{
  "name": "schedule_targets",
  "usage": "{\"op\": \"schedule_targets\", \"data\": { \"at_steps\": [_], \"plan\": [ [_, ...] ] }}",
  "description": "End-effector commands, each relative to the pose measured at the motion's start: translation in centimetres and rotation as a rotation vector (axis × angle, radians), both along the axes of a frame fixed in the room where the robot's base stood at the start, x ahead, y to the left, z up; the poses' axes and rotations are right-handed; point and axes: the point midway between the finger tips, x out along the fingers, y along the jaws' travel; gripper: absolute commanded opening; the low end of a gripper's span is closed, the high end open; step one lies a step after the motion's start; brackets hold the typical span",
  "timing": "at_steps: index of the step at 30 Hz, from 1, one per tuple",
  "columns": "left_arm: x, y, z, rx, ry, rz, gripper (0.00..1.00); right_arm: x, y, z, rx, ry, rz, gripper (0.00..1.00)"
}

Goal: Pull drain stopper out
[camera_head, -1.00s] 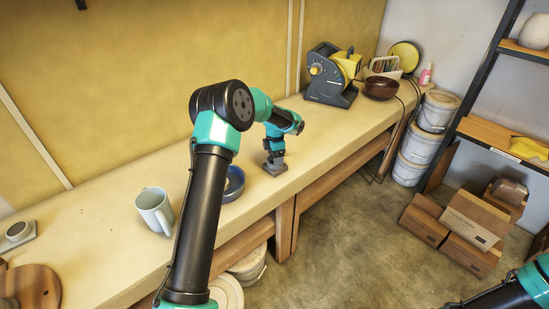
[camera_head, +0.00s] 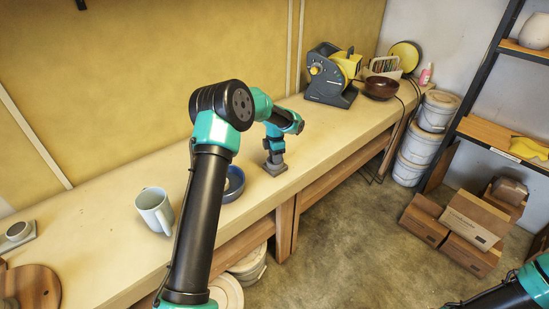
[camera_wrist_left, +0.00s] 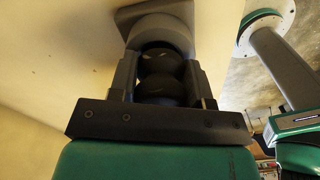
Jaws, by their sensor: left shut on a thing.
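My left gripper (camera_head: 275,156) points down at the workbench, and its fingers also show in the left wrist view (camera_wrist_left: 163,66). It is shut on a dark, rounded, knobbed piece, which looks like the drain stopper (camera_wrist_left: 160,88). Beyond the stopper is a pale grey round collar (camera_wrist_left: 162,32) on a flat grey base (camera_head: 275,169) resting on the bench. I cannot tell whether the stopper is seated in the collar or clear of it. The right gripper is out of view; only part of that arm shows at the lower right.
A dark blue ring-shaped dish (camera_head: 234,184) and a pale mug (camera_head: 155,209) stand to the left on the workbench (camera_head: 110,245). A grey block with a round top (camera_head: 18,232) is at far left. A black-and-yellow machine (camera_head: 330,75) and brown bowl (camera_head: 380,88) stand farther back. Bench right of the gripper is clear.

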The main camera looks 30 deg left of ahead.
Motion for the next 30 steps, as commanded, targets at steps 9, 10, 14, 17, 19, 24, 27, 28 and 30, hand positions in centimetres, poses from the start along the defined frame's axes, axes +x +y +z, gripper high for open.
{"op": "schedule_targets", "data": {
  "at_steps": [9, 10, 14, 17, 19, 24, 27, 28, 30],
  "plan": [
    [0.0, 0.0, 0.4, 0.0, -0.001, 0.0, 0.03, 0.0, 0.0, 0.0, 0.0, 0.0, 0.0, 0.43],
    [0.0, 0.0, 0.5, 0.0, -0.001, 0.0, 0.03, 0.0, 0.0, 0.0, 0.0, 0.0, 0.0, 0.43],
    [0.0, 0.0, 0.6, 0.0, -0.001, 0.0, 0.03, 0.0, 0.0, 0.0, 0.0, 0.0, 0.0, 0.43],
    [0.0, 0.0, 0.7, 0.0, -0.001, 0.0, 0.03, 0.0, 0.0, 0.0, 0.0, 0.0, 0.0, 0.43],
    [0.0, 0.0, 0.8, 0.0, -0.001, 0.0, 0.03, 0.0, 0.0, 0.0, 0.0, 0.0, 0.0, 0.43],
    [0.0, 0.0, 1.0, 0.0, -0.001, 0.0, 0.03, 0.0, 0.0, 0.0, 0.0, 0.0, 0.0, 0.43],
    [0.0, 0.0, 1.1, 0.0, 0.0, 0.0, 0.03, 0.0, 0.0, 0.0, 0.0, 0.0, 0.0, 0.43],
    [0.0, 0.0, 1.1, 0.0, 0.0, 0.0, 0.03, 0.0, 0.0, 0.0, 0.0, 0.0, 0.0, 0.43],
    [0.0, 0.0, 1.1, 0.0, 0.0, 0.0, 0.03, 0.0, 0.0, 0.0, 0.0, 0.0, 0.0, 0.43]
  ]
}}
